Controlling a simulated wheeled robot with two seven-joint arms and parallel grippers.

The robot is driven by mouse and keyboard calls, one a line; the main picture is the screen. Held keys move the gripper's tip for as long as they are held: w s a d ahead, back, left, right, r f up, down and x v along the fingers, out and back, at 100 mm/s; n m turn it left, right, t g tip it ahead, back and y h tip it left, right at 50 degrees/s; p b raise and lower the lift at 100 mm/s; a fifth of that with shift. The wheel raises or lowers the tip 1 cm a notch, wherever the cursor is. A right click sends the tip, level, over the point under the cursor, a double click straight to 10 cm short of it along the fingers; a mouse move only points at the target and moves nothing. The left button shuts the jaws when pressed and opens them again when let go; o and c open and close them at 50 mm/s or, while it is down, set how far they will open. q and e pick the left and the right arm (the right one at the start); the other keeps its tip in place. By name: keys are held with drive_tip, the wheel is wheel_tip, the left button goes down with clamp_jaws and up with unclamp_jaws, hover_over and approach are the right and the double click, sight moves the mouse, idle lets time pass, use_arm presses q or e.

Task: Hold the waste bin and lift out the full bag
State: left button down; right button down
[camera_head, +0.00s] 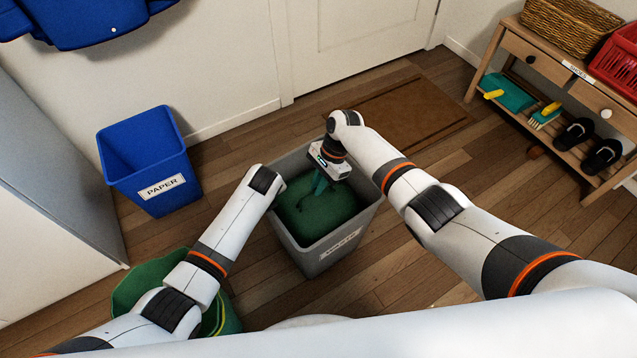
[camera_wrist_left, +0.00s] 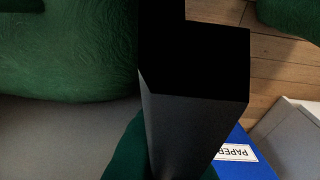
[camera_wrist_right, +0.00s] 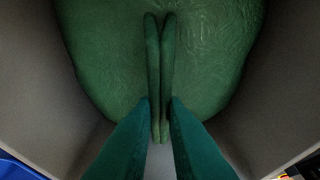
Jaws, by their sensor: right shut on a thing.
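The grey waste bin (camera_head: 337,250) stands on the floor in the middle of the head view, with a label on its front. The full green bag (camera_head: 325,215) sits inside it, below the rim. My right gripper (camera_head: 320,185) points down into the bin; in the right wrist view its teal fingers (camera_wrist_right: 158,110) are shut on the bag's upright tie (camera_wrist_right: 160,70). My left gripper (camera_wrist_left: 165,145) is at the bin's left side, its fingers mostly hidden. A dark, close block, perhaps the bin's wall, fills the middle of the left wrist view, with the bag to its left.
A blue PAPER bin (camera_head: 150,165) stands at the left. A green container or bag (camera_head: 140,280) is partly hidden behind my left arm. A brown doormat (camera_head: 410,120) lies by the door. A wooden shelf (camera_head: 535,85) with baskets and slippers stands at the right.

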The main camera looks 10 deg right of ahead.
idle(1.4)
use_arm(q)
drive_tip(key=c, duration=1.6)
unclamp_jaws()
drive_tip(key=shift+o, duration=0.2)
drive_tip(key=shift+r, duration=4.1)
clamp_jaws()
